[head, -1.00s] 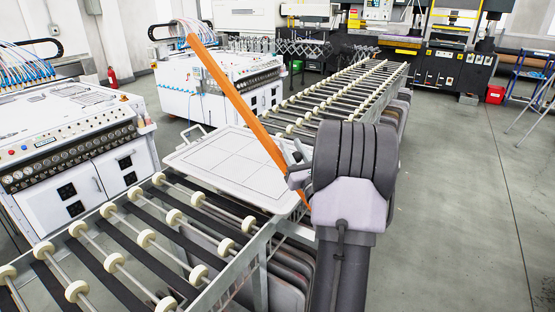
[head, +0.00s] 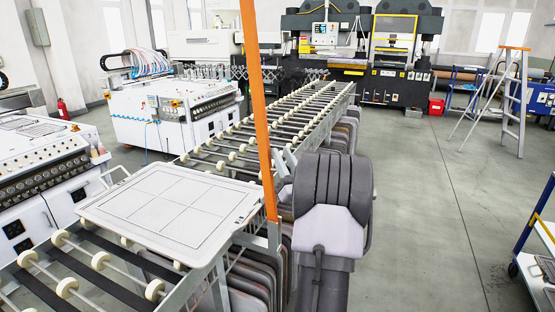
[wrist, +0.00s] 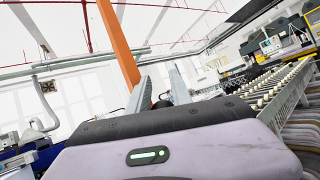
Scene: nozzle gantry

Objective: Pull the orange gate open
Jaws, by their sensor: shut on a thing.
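The orange gate is a long orange bar (head: 258,110) that stands nearly upright at the side of the roller conveyor, its top beyond the frame. In the wrist view the orange bar (wrist: 118,45) runs up and to the left behind my fingers. My gripper (head: 284,163) is shut on the lower part of the bar. In the wrist view the two grey fingers of my gripper (wrist: 158,90) reach up just beyond the wrist housing. The wrist housing hides part of the grip.
A white lined tray (head: 110,216) lies on the conveyor to the left of the bar. The conveyor's rollers (head: 285,110) run back toward dark machines. Clear grey floor (head: 430,210) lies on the right, with a stepladder (head: 515,100) and a blue cart (head: 535,240) beyond.

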